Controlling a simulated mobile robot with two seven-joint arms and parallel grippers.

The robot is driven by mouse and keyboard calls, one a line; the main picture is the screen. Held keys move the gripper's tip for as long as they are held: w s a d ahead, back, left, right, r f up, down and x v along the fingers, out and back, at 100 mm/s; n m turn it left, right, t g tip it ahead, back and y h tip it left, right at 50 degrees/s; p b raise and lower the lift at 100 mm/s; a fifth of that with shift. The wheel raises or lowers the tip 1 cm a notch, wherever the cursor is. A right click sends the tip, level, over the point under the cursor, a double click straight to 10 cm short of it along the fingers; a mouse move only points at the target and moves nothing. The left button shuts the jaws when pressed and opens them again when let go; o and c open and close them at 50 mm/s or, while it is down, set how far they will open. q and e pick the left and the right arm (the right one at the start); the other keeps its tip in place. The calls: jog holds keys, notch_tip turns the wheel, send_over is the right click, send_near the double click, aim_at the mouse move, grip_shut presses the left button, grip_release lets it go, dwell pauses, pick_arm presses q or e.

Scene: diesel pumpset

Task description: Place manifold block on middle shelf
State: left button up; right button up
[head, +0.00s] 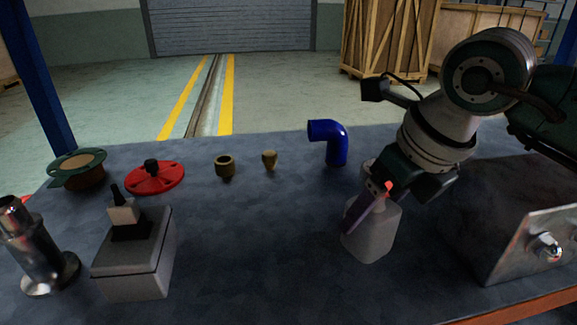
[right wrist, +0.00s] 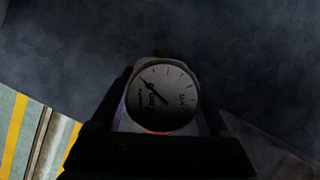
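A pale grey block-like thing (head: 370,237) stands below my right gripper (head: 370,192) in the head view; it may be the manifold block, but its face is plain and partly covered. In the right wrist view a round gauge with a white dial (right wrist: 162,97) sits between the dark fingers of my right gripper (right wrist: 165,105), one close on each side. I cannot tell whether the fingers press on it, or whether the block rests on the table. My left gripper is not in view. No shelf is clearly seen.
On the dark table (head: 260,265) are a blue elbow pipe (head: 330,140), two small brass fittings, a red flanged part (head: 155,177), a brown round part (head: 78,168), a grey box with a black top (head: 135,260) and a metal pipe (head: 38,250). A metal plate with a fitting (head: 530,245) stands right.

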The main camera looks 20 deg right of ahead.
jog(key=shift+o, duration=1.4)
jog(key=shift+r, duration=0.1)
jog(key=shift+r, duration=0.2)
jog(key=v, duration=0.5)
jog(key=shift+p, duration=0.3)
jog(key=s+d+b, duration=0.1)
jog(key=s+b, duration=0.1)
jog(key=s, duration=0.9)
jog(key=shift+s+d+f, duration=0.2)
jog(key=shift+s+d, duration=0.2)
jog(key=shift+s, duration=0.1)
